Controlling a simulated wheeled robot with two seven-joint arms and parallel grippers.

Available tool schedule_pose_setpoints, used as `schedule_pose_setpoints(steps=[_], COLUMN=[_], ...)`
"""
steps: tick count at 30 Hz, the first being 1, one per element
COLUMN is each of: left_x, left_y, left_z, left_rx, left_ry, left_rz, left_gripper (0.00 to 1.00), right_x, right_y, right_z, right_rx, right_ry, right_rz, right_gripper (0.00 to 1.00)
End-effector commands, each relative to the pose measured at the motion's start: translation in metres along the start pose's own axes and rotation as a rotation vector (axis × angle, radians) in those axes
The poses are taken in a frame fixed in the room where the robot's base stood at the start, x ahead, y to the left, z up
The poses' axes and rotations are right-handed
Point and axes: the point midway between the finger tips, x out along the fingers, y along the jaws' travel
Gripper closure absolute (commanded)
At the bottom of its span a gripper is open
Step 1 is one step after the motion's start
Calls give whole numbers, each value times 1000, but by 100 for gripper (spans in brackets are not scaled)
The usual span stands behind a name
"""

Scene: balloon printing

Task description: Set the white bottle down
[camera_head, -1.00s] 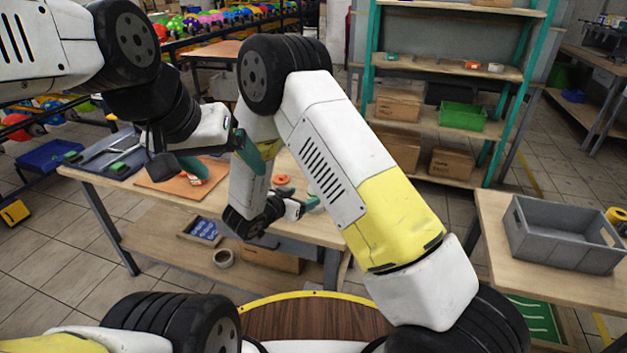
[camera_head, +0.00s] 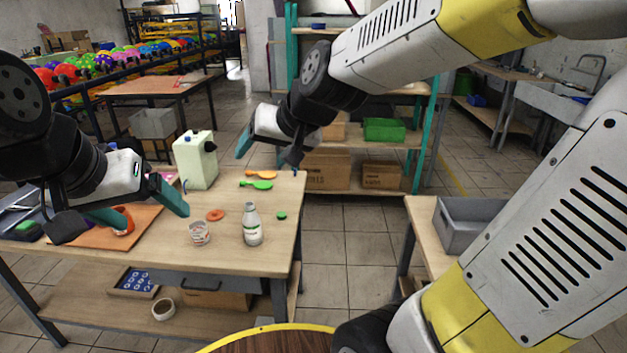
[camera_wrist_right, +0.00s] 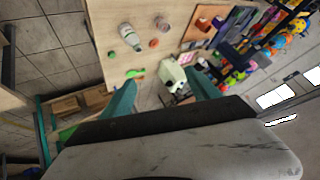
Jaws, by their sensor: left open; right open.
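The white bottle (camera_head: 252,226) stands upright on the wooden table (camera_head: 275,236), near its front right part. It also shows in the right wrist view (camera_wrist_right: 129,37), apart from my right gripper. My right gripper (camera_head: 268,150) is open and empty, raised above the table's back right edge, behind and above the bottle. In the right wrist view its fingers (camera_wrist_right: 163,98) are spread wide with nothing between them. My left gripper (camera_head: 136,220) is open at the left, over the orange mat (camera_head: 88,238), with an orange item (camera_head: 123,222) beside its fingers.
A small white cup (camera_head: 199,234) stands left of the bottle. An orange ring (camera_head: 215,214), a green cap (camera_head: 281,215) and orange and green spoons (camera_head: 257,185) lie nearby. A pale jerrycan (camera_head: 194,160) stands at the back. A grey crate (camera_head: 468,226) sits on the right table.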

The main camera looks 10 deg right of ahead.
Motion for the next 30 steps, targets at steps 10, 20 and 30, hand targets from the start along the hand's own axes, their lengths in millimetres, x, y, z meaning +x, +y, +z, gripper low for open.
schedule_pose_setpoints(steps=[10, 20, 30], left_x=[0, 0, 0], left_y=[0, 0, 0], left_z=[0, 0, 0], left_rx=[0, 0, 0], left_ry=[0, 0, 0], left_rz=[0, 0, 0], left_gripper=[16, 16, 16], right_x=[-101, -108, -108], right_y=[66, 72, 71], right_z=[89, 97, 97], right_rx=[-94, -97, -97], right_ry=[-155, -173, -172], right_rz=[184, 204, 203], right_gripper=[30, 30, 30])
